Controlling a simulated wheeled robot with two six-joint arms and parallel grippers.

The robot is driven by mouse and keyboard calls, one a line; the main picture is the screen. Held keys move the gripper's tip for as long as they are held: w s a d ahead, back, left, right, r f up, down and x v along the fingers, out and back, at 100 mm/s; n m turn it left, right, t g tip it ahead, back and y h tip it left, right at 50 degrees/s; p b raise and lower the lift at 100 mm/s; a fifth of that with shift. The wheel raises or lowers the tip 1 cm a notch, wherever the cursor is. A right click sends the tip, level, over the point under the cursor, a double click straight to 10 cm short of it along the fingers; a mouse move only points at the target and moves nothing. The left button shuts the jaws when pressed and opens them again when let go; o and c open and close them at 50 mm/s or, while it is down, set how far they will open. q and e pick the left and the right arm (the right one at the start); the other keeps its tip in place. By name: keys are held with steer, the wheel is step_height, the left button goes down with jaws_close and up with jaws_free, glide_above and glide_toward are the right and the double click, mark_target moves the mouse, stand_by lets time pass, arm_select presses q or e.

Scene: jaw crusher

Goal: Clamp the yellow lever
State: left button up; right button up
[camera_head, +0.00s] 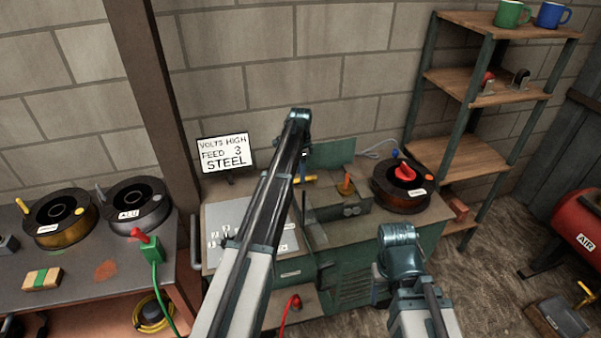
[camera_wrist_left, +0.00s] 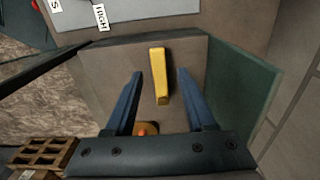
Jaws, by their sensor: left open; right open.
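The yellow lever (camera_wrist_left: 160,75) shows in the left wrist view as a short yellow bar, standing out from a brown-grey panel. My left gripper (camera_wrist_left: 160,71) is open, with one dark blue finger on each side of the lever and visible gaps between. Nothing is held, and I cannot tell how deep the lever sits between the fingers. In the head view a yellow piece (camera_head: 304,179) shows just right of my left forearm, above the machine. My left fingers are not clear there.
The green bench machine (camera_head: 350,280) carries a wire spool (camera_head: 402,190) and an orange-topped post (camera_head: 346,186). A sign (camera_head: 225,153) reads "VOLTS HIGH FEED 3 STEEL". A side table at left holds two spools. A shelf (camera_head: 470,90) stands at right. A green plate (camera_wrist_left: 240,85) rises beside the left gripper.

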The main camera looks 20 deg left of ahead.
arm_select(q)
step_height(320, 180, up, 12)
steer(key=p, duration=1.1)
steer(key=shift+r+p, duration=0.25)
steer(key=shift+p, duration=0.15)
arm_select(e)
step_height(320, 180, up, 12)
steer(key=shift+r, duration=0.25)
